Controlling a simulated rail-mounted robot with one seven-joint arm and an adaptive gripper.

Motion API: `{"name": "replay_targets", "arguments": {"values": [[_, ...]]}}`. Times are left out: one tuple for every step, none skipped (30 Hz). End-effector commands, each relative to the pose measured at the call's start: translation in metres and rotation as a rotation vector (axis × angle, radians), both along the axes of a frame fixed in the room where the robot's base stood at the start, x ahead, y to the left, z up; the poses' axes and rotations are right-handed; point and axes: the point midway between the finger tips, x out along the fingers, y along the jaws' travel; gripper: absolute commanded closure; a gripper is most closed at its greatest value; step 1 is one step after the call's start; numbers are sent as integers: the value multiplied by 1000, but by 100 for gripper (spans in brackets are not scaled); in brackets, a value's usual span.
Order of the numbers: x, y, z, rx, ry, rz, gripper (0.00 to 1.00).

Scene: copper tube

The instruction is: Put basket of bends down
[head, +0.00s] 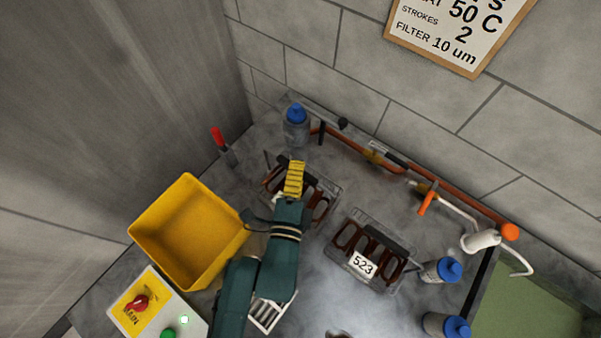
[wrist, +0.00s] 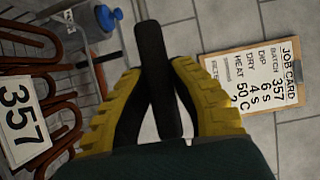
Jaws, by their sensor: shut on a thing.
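My gripper (head: 294,180), with yellow ribbed fingers, is shut on the black handle (wrist: 150,50) of a wire basket of copper bends (head: 321,204). In the head view my gripper and arm hide part of this basket. In the wrist view a basket with brown copper bends (wrist: 40,46) and a tag reading 357 (wrist: 17,119) fills the left side. I cannot tell whether the held basket touches the bench. A second wire basket (head: 372,252), tagged 523, stands to the right with its black handle up.
A yellow bin (head: 190,228) stands at left, a control box (head: 150,305) below it. Blue-capped bottles stand at the back (head: 296,128) and right (head: 441,270). Copper pipework (head: 350,147) runs along the wall. A job card (wrist: 252,78) reading 357 shows in the wrist view.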

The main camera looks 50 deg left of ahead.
Motion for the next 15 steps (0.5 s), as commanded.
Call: {"name": "replay_targets", "arguments": {"values": [[1,0,-1,8,-12,-1,100],[1,0,-4,8,-13,-1,100],[1,0,-8,8,-13,-1,100],[1,0,-13,8,-13,-1,100],[1,0,-18,8,-13,-1,100],[1,0,-27,7,-11,-2,100],[1,0,-33,7,-11,-2,100],[1,0,-39,7,-11,-1,100],[1,0,-44,8,-13,-2,100],[1,0,-47,8,-13,-2,100],[1,0,-48,9,-13,-2,100],[1,0,-48,9,-13,-2,100],[1,0,-47,8,-14,-2,100],[1,0,-46,8,-14,-2,100],[1,0,-46,8,-14,-2,100]]}}
